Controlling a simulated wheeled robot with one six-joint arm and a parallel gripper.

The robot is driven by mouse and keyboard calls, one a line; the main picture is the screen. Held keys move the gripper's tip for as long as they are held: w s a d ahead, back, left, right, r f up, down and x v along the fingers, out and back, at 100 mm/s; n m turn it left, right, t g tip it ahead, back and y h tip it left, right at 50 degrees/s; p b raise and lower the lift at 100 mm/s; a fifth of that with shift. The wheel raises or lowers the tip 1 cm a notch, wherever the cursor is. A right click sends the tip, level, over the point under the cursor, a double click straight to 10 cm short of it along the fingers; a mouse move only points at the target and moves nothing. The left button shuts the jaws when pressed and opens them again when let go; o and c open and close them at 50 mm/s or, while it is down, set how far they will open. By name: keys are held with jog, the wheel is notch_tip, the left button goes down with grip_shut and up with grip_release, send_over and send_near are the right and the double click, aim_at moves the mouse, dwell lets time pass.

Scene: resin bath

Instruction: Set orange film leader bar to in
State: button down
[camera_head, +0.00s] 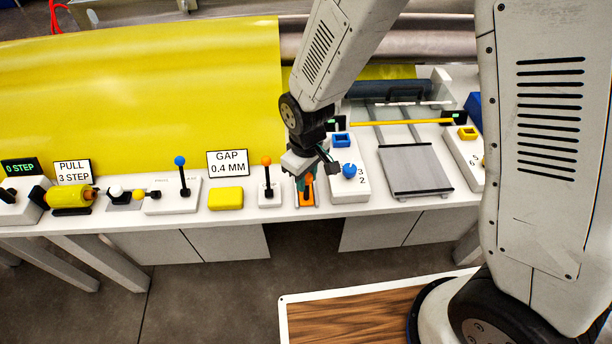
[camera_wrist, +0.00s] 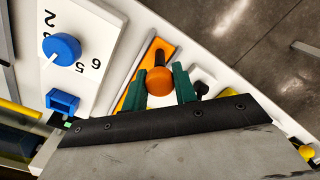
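An orange bar-shaped plate (camera_head: 307,199) lies in a white slot at the table's front edge. It also shows in the wrist view (camera_wrist: 163,48), where a round orange knob (camera_wrist: 160,82) on a dark stem stands over it. My gripper (camera_head: 307,181) points down over this plate. In the wrist view my gripper (camera_wrist: 160,88) has one green finger on each side of the knob. The knob nearly fills the space between the fingers; whether they press on it cannot be told. My gripper hides part of the plate.
Left of the plate stands an orange-tipped lever (camera_head: 267,172) and a yellow block (camera_head: 225,198); a blue-tipped lever (camera_head: 183,178) is further left. A blue dial (camera_head: 349,171) is close on the right, with a grey plate (camera_head: 415,170) beyond. A yellow sheet (camera_head: 150,80) spans the back.

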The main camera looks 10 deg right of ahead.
jog(key=w, duration=2)
jog(key=shift+w+d, duration=0.15)
jog(key=shift+d, duration=0.2)
jog(key=shift+w+r, duration=0.1)
jog(key=c, duration=1.1)
grip_release()
jog(key=shift+w, duration=0.1)
notch_tip(320, 180, up, 8)
jog(key=shift+f, duration=0.2)
